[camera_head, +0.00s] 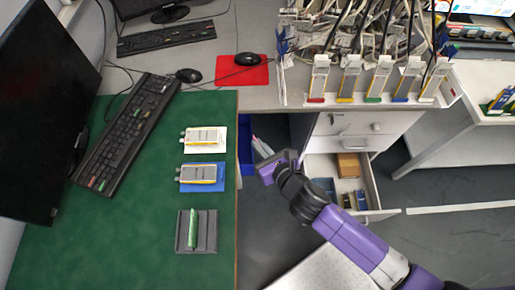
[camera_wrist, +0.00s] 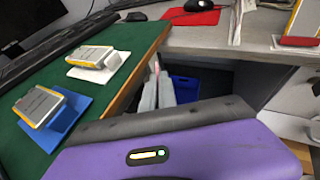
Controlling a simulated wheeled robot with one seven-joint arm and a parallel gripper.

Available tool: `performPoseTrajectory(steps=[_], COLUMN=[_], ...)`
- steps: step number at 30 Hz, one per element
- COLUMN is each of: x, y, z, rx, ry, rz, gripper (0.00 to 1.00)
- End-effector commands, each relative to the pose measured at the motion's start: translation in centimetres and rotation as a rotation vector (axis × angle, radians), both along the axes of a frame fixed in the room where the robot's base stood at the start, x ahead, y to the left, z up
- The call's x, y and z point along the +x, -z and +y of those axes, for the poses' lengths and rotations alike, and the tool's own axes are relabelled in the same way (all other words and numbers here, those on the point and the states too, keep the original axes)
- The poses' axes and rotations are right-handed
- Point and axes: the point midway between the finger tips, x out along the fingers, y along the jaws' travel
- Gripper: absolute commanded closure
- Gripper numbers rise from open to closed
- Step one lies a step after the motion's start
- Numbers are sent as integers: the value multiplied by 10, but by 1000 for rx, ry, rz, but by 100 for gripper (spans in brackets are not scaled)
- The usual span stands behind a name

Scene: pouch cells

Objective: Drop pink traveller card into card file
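My gripper (camera_head: 262,147) is over the gap to the right of the green table, beside a blue bin. Its pale fingers also show in the wrist view (camera_wrist: 157,85), close together and nearly edge-on. A dark grey slotted holder (camera_head: 210,243), which looks like the card file, sits on the green table, left of and nearer than my gripper. A green card (camera_head: 193,229) stands upright in it. The holder is not in the wrist view.
Pouch cells lie on a white base (camera_head: 219,150) and a blue base (camera_head: 189,188) on the green table (camera_head: 140,255). The blue bin (camera_wrist: 185,88) is below table level. An open drawer (camera_head: 372,190) is at the right. Several cells stand along the back bench. The table's front is clear.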

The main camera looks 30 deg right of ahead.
Motion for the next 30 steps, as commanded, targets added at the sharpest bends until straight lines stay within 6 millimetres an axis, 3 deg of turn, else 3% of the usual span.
performPoseTrajectory(steps=[10, 20, 30], x=[15, 33, 39], y=[49, 137, 237], z=[-25, -77, -144], rx=[0, 0, -1], ry=[86, 262, 497], rz=[-1, 0, 1], gripper=[100, 100, 100])
